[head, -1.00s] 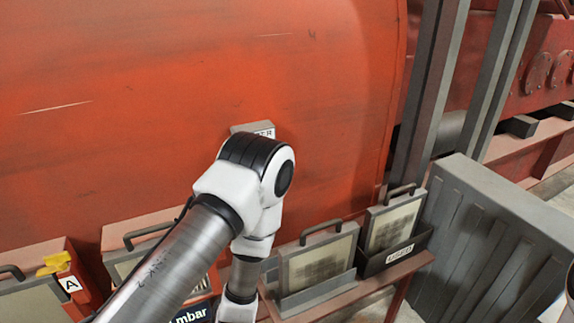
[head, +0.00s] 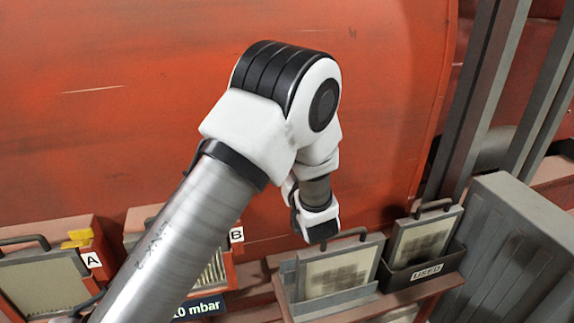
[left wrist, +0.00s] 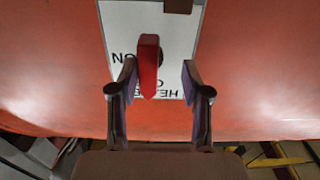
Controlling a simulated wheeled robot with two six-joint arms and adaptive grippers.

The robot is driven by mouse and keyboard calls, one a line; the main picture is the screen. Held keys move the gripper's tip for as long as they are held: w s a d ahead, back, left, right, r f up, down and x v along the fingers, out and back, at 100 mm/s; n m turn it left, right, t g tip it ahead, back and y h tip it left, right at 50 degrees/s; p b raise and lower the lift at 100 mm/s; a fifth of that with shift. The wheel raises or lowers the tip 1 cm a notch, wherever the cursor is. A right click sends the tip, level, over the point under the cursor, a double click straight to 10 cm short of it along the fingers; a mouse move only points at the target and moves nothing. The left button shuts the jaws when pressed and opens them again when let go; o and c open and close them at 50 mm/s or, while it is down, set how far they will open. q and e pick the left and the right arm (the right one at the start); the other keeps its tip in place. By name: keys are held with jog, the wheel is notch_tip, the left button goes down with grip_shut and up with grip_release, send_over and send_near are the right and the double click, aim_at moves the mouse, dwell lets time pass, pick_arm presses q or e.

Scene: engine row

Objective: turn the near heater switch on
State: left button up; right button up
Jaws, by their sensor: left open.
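A red switch lever (left wrist: 148,66) stands out from a white panel (left wrist: 182,38) with dark, upside-down lettering, part of it reading ON, in the left wrist view. My left gripper (left wrist: 159,70) is open, its fingers on either side of the lever. The lever is closer to the left-hand finger; I cannot tell if they touch. In the head view my left arm covers the switch and its panel. My right gripper is not in view.
The panel is on a large red casing (head: 150,100). Below it are framed filters, one marked A (head: 40,285), and a dark holder labelled USED (head: 425,272). A grey ribbed box (head: 510,240) and grey posts (head: 475,100) stand at the right.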

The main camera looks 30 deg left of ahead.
pick_arm(q)
jog(key=shift+w+d, duration=0.2)
jog(key=shift+w, duration=0.7)
jog(key=shift+s+a, duration=0.2)
jog(key=c, duration=0.5)
grip_shut()
jog(key=shift+d, duration=0.1)
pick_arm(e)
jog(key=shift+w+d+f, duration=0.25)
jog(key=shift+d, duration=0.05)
